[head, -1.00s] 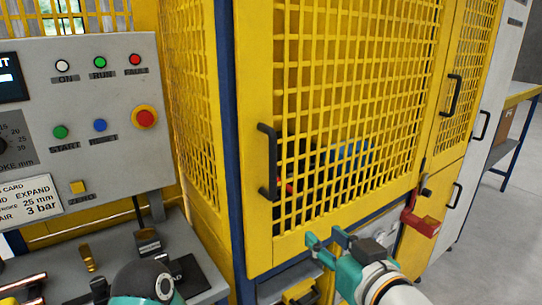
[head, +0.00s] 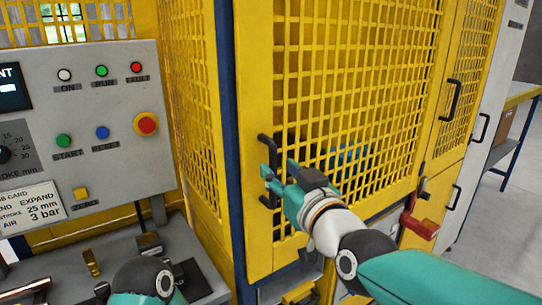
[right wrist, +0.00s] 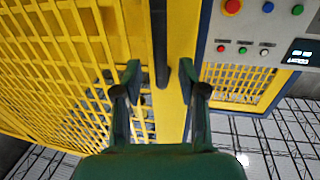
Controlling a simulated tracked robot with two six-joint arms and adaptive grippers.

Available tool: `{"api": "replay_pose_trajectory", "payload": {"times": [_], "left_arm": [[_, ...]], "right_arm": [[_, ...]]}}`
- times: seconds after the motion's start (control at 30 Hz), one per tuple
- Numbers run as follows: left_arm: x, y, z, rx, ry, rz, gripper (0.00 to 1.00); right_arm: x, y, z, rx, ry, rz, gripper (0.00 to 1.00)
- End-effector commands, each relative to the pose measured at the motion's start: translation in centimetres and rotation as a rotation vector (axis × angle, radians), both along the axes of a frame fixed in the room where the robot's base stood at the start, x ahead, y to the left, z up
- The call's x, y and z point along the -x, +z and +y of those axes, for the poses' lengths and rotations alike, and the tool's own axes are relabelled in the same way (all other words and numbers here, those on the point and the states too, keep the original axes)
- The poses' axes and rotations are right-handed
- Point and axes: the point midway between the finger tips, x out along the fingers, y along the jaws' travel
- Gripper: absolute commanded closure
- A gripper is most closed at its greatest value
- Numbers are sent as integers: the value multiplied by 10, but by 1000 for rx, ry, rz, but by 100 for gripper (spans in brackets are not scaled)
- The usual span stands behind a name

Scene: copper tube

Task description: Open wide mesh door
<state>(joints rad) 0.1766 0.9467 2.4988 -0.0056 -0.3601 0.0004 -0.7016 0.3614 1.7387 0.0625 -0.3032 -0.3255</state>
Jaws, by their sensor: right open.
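The wide yellow mesh door (head: 350,90) looks closed in its frame. Its black vertical handle (head: 264,150) is near the door's left edge. My right gripper (head: 278,170) is open at the handle's lower half. In the right wrist view the dark handle bar (right wrist: 160,40) runs between the two spread fingers of the right gripper (right wrist: 160,74), with gaps on both sides. My left gripper is out of view; only a teal and black arm joint of mine shows at the lower left.
A grey control panel (head: 85,120) with buttons stands to the left. A red latch-like part (head: 418,226) sits by the door's lower right corner. A narrower mesh door (head: 468,80) is to the right. Grey floor (head: 490,240) is open at the far right.

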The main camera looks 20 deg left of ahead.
Motion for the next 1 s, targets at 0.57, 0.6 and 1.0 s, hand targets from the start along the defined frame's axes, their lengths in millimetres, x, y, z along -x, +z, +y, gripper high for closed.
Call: {"api": "replay_pose_trajectory", "payload": {"times": [0.57, 0.6, 1.0], "left_arm": [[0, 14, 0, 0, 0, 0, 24], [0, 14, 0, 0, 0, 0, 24], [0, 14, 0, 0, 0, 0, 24]], "right_arm": [[-31, 0, 25, -1, -2, 0, 59], [-31, 0, 25, -1, -2, 0, 59], [-31, 0, 25, -1, -2, 1, 100]]}}
